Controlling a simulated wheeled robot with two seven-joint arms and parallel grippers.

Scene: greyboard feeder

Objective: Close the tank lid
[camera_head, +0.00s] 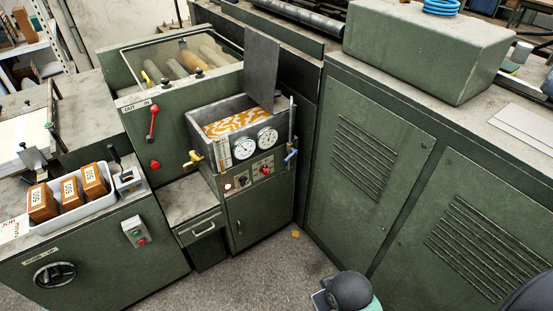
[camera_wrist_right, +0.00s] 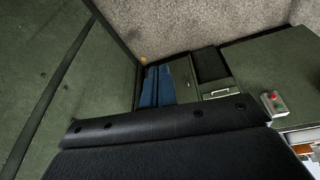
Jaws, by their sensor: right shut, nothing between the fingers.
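The tank (camera_head: 192,128) is an open grey-rimmed box on a green cabinet in the head view, with orange-and-white marbled contents. Its lid (camera_head: 262,72) appears to be the dark flat panel standing upright at the tank's back right edge, so the tank is open. My right gripper (camera_wrist_right: 156,87) shows in the right wrist view as two blue fingers close together, shut and empty, apart from the lid. It points toward the cabinet fronts and floor. My left gripper is not in view.
A white tray (camera_head: 75,217) with brown blocks sits at left. Large green cabinets (camera_head: 370,150) stand at right. The grey floor (camera_head: 270,268) in front is mostly clear.

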